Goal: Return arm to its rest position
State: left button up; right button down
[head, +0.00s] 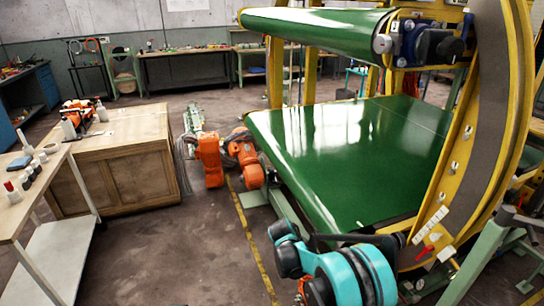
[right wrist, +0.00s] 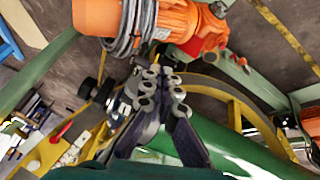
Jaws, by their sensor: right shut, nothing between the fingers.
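My right arm (head: 350,272), teal and black, shows at the bottom of the head view in front of the ring machine. Its gripper cannot be made out there. In the right wrist view my right gripper (right wrist: 162,85) is shut, with its dark fingers together and nothing between them. It points towards an orange motor (right wrist: 160,18) with grey cable coiled at its end; whether they touch cannot be told, but no grip is seen. My left arm and gripper are not in view.
The ring machine has a green belt (head: 345,150), an upper green roller (head: 310,32) and a curved yellow frame (head: 490,120) close to my right arm. Orange motors (head: 208,160) stand left of the belt. A wooden cabinet (head: 115,160) stands left. Floor (head: 160,250) between is clear.

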jog(key=s+d+r+n+t+y, duration=0.1)
jog(key=s+d+r+n+y, duration=0.15)
jog(key=s+r, duration=0.45)
jog(key=s+d+r+n+t+y, duration=0.1)
jog(key=s+r+n, duration=0.3)
jog(key=r, duration=0.5)
jog(key=s+r+n+t+y, duration=0.1)
jog(key=s+r+n+t, duration=0.1)
jog(key=s, duration=1.3)
jog(key=shift+s+d+n+t+y, duration=0.2)
jog(key=shift+d+n+t+y, duration=0.15)
jog(key=shift+n+t, duration=0.35)
jog(key=c, duration=2)
grip_release()
jog(key=shift+s+a, duration=0.1)
jog(key=shift+s, duration=0.15)
jog(key=o, duration=0.4)
